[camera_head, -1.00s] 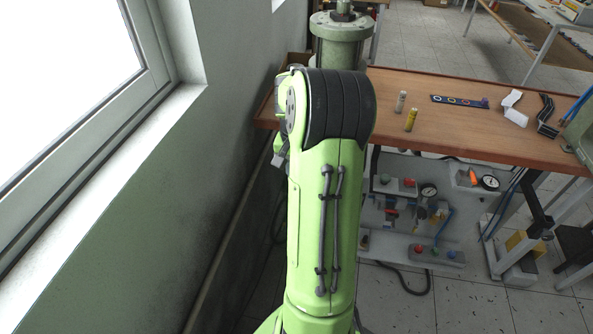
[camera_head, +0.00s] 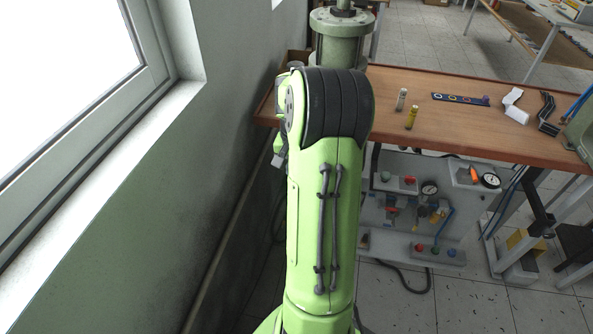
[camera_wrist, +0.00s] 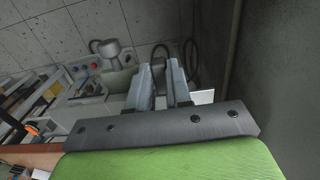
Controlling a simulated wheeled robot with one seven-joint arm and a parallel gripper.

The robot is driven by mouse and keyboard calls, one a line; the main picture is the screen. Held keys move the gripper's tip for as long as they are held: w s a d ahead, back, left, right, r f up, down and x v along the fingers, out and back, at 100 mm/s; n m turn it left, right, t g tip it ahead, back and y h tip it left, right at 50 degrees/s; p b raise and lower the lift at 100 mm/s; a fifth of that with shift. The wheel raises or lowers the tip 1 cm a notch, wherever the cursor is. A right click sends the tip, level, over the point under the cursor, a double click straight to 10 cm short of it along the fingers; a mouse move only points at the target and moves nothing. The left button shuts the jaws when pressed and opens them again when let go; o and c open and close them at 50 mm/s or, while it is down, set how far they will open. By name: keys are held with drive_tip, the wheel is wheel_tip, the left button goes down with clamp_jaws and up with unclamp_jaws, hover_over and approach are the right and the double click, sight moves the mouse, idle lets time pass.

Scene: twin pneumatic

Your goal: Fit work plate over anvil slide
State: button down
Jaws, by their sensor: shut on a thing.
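In the wrist view the two grey fingers of my gripper (camera_wrist: 160,86) stand close together, shut on a thin pale plate, which I take to be the work plate (camera_wrist: 204,97). Its light edge shows to the right of the fingers, with a paler part to their left; most of it is hidden by the fingers and the dark mounting bar. In the head view my arm hides the gripper and the plate. A green press cylinder (camera_head: 338,42) stands behind my arm at the bench's left end. I cannot make out the anvil slide.
The wooden bench (camera_head: 465,125) carries two small tubes (camera_head: 411,117), a dark strip with rings (camera_head: 460,99) and white and black brackets (camera_head: 515,107). Below is a panel with gauges and buttons (camera_head: 437,252). A wall with a window stands close on the left.

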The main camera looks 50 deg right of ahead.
drive_tip(key=shift+f, duration=0.25)
drive_tip(key=c, duration=1)
unclamp_jaws()
drive_tip(key=shift+o, duration=0.2)
wheel_tip(320, 180, up, 16)
drive_tip(key=p, duration=0.3)
drive_tip(key=shift+p, duration=0.35)
drive_tip(key=shift+f, duration=0.1)
